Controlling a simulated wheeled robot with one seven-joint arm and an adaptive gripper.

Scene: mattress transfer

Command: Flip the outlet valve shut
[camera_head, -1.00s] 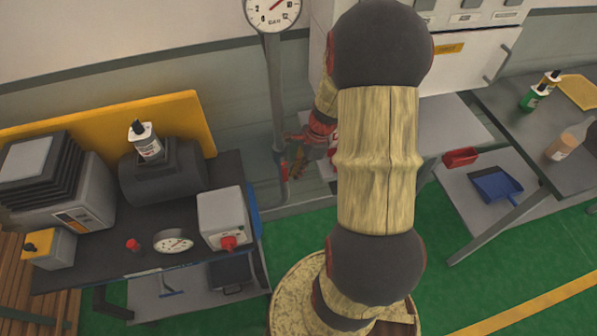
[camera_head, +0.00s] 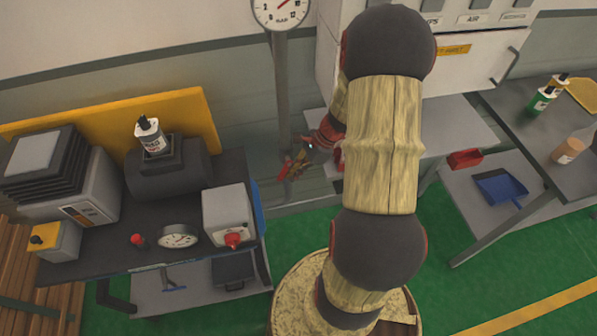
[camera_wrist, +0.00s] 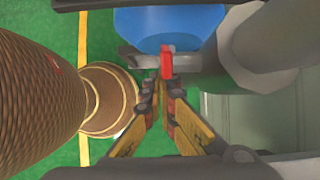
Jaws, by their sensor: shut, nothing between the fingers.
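The outlet valve's red lever (camera_head: 286,171) is at the lower part of the grey vertical pipe (camera_head: 284,100) under the round gauge. In the head view the lever slants across the pipe, down to the left. The wrist view shows a red lever end (camera_wrist: 167,62) just beyond my fingertips, beside the thick grey pipe (camera_wrist: 255,45). My gripper (camera_head: 300,160) is shut and empty, close beside the lever on its right. The wrist view shows its fingers (camera_wrist: 158,92) together. I cannot tell whether they touch the lever. The valve body is mostly hidden.
A bench (camera_head: 110,262) with a motor, grey boxes and a gauge stands left of the pipe. A white cabinet (camera_head: 470,62) is behind my arm. A blue rounded thing (camera_wrist: 170,22) lies beyond the lever. Right are a table (camera_head: 520,118) and a blue dustpan (camera_head: 500,187).

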